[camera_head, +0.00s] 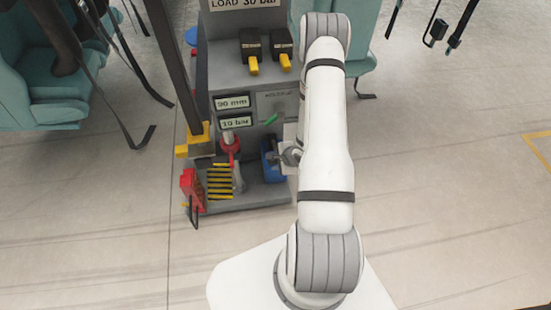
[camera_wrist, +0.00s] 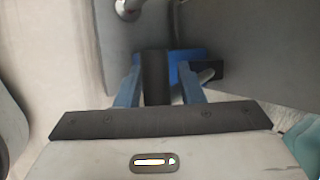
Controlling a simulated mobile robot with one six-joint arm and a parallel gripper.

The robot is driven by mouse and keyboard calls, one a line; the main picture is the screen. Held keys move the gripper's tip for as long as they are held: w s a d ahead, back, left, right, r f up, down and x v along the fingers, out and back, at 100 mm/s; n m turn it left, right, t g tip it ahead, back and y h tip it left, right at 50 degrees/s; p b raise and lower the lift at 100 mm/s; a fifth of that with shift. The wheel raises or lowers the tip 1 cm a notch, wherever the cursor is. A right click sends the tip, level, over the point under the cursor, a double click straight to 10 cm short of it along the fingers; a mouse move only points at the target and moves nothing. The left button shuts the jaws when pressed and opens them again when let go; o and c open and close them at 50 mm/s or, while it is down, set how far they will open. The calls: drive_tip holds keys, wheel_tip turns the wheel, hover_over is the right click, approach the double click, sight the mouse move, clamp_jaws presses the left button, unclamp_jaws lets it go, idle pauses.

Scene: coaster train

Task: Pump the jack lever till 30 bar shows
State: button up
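The grey jack stand (camera_head: 225,75) stands in the middle of the head view. Its lower display (camera_head: 237,122) seems to read 10 bar, and the sign on top reads LOAD 30 bar. A blue pump body (camera_head: 270,165) sits low at its right side, partly behind my arm. In the wrist view the blue body (camera_wrist: 182,68) lies past the fingertips. A dark upright bar (camera_wrist: 155,75), perhaps the lever, stands between the fingers of my gripper (camera_wrist: 160,80). The fingers are apart, with a gap showing on the bar's right.
An upper display (camera_head: 233,102) reads 90 mm. Two black boxes with yellow handles (camera_head: 266,46) sit above. A red part (camera_head: 192,188) and yellow-black stripes (camera_head: 219,182) are at the base. Teal seats (camera_head: 50,85) stand left; the floor at right is clear.

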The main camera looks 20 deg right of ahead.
drive_tip(key=shift+o, duration=1.3)
drive_tip(key=shift+w+d, duration=0.1)
drive_tip(key=shift+d, duration=0.1)
drive_tip(key=shift+r, duration=0.1)
drive_tip(key=p+v, duration=0.2)
drive_tip(key=v, duration=0.5)
drive_tip(key=shift+s+r+p, duration=0.2)
drive_tip(key=shift+p, duration=0.15)
idle(1.0)
